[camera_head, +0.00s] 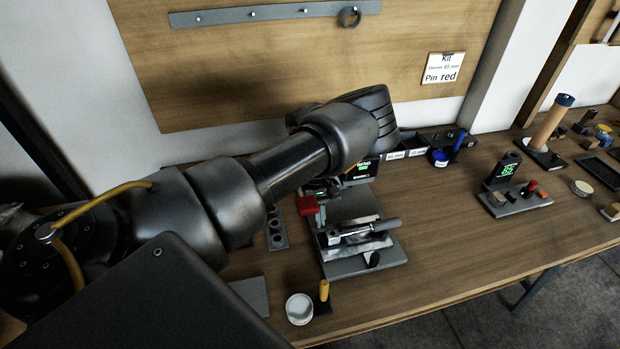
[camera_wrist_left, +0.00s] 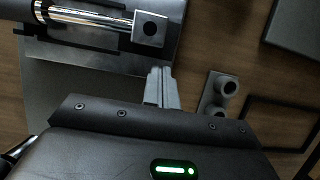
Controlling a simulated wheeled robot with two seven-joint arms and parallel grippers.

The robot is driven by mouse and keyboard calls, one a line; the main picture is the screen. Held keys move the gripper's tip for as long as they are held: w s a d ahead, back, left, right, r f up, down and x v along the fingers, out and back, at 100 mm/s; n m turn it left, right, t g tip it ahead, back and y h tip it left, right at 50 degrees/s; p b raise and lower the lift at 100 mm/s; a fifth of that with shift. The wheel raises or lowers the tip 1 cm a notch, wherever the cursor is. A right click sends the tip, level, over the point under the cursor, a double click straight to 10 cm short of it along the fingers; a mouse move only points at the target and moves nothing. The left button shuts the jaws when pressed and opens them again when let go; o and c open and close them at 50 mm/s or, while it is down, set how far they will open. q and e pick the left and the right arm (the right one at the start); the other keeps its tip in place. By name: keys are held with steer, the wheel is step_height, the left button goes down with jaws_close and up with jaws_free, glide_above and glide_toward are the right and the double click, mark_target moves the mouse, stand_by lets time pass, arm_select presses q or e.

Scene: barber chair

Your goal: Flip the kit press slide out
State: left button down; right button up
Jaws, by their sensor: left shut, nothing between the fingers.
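The kit press (camera_head: 364,264) stands on the bench, a grey metal base with a slide assembly and a dark cylindrical handle (camera_head: 384,227) on top. In the left wrist view a shiny rod (camera_wrist_left: 92,17) ends in a square metal block (camera_wrist_left: 150,29), which looks like part of the press. My left gripper (camera_wrist_left: 161,73) is shut and empty, its fingertips just below that block; I cannot tell whether they touch. In the head view my left arm reaches over the back of the press and hides much of the fingers. My right gripper is not in view.
A red block (camera_head: 306,205) sits left of the press. A white round tin (camera_head: 299,309) and a yellow-handled tool (camera_head: 324,291) stand in front. Bench right of the press is clear.

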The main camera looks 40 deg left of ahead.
arm_select(q)
steer(key=w+a+b, duration=0.1)
steer(key=w+a, duration=0.1)
steer(key=w+a+b, duration=0.1)
steer(key=w+a, duration=0.1)
steer(key=a, duration=0.1)
steer(key=w+a+b, duration=0.2)
steer(key=a, duration=0.1)
steer(key=shift+a+f, duration=0.15)
steer(key=shift+f, duration=0.15)
steer(key=shift+w+a+r, duration=0.15)
steer(key=shift+w+a, duration=0.25)
steer(key=shift+a, duration=0.05)
steer(key=shift+w+a, duration=0.2)
steer(key=shift+a, duration=0.1)
